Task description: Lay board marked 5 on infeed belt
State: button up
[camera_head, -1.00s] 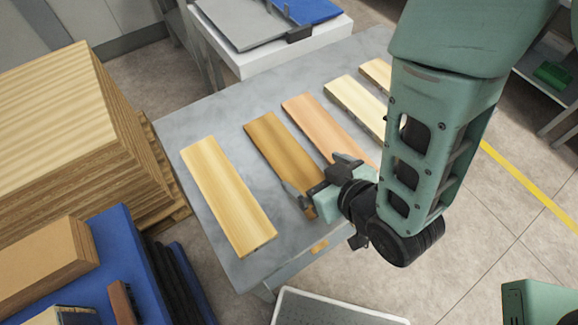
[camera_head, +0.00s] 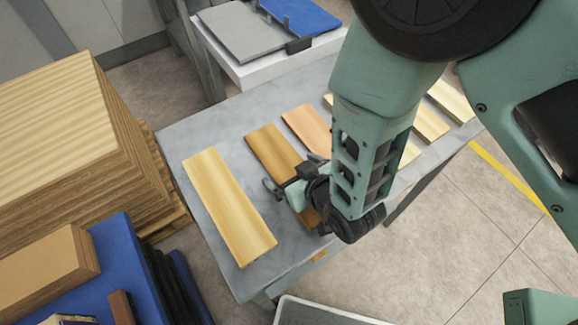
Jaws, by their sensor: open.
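Several wooden boards lie side by side on a grey table. At the left is a pale yellow board (camera_head: 229,205). Beside it is a darker brown board (camera_head: 272,149), then a pinkish board (camera_head: 306,128). Paler boards (camera_head: 431,122) lie to the right, partly behind my arm. I can read no numbers, so I cannot tell which board is marked 5. My gripper (camera_head: 272,188) is open and empty, low over the brown board, with its fingers towards the gap beside the pale yellow board. I cannot tell if it touches either.
The grey table (camera_head: 188,137) has bare surface at its far left. A tall wood stack (camera_head: 60,120) on a pallet and a blue surface (camera_head: 120,250) stand left. A white stand (camera_head: 262,66) with grey and blue plates is behind.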

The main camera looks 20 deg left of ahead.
aim_at(293, 175)
jog(key=shift+c, duration=0.3)
jog(key=c, duration=1.2)
jog(key=shift+c, duration=0.2)
jog(key=shift+r, duration=0.1)
notch_tip(293, 175, up, 10)
jog(key=b, duration=0.2)
